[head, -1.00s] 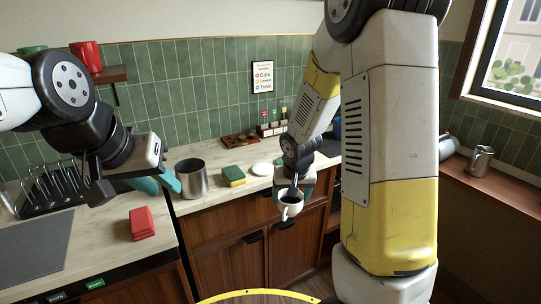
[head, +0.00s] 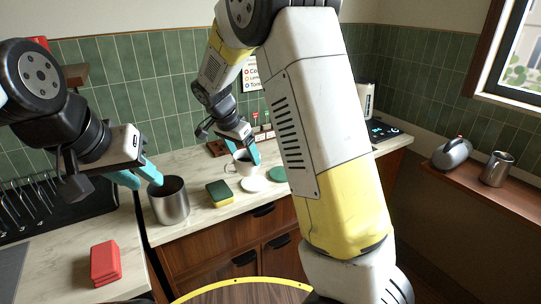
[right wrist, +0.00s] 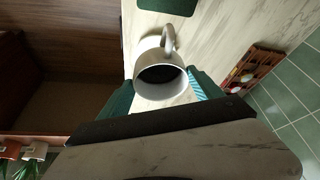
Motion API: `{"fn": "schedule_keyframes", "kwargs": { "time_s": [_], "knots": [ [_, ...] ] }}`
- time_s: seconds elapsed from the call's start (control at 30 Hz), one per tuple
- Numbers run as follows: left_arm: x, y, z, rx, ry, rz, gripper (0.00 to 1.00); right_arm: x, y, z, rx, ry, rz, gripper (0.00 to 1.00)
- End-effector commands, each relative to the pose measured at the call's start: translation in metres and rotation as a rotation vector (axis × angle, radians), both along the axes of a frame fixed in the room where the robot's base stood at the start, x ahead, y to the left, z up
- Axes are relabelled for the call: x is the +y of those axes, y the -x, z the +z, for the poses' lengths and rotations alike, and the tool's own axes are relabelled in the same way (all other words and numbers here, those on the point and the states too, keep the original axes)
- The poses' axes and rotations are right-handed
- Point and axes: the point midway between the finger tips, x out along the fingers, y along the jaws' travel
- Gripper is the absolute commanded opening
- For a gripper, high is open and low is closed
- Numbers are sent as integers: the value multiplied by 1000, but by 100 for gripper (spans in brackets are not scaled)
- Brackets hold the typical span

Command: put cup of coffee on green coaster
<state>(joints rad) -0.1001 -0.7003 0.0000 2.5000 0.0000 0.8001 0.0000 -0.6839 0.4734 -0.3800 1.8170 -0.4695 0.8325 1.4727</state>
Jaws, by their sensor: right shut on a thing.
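The white cup of dark coffee (head: 245,166) is in my right gripper (head: 246,153), over the back of the counter, with its handle to the left. The right wrist view shows the cup (right wrist: 160,84) between the teal fingers (right wrist: 160,92), its dark coffee inside. My left gripper (head: 138,176) is open and empty, beside the metal pot.
A white disc (head: 255,184) lies in front of the cup. A green-yellow sponge (head: 219,194) and metal pot (head: 169,201) stand to the left. A wooden tray (right wrist: 252,70) is by the wall. Red blocks (head: 105,263) lie front left. The counter's front strip is clear.

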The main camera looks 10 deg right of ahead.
Motion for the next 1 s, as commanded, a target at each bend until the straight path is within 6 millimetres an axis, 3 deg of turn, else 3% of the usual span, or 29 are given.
{"fn": "schedule_keyframes", "kwargs": {
  "time_s": [0.3,0.5,0.8,1.0],
  "knots": [
    [0,0,0,0,0,0,31,-78,-31,-7,-1,-1,-6,19],
    [0,0,0,0,0,0,31,-111,-45,-11,-3,-1,-1,19],
    [0,0,0,0,0,0,31,-129,-52,-13,-1,0,0,19],
    [0,0,0,0,0,0,31,-128,-52,-42,2,1,2,19]
  ]
}}
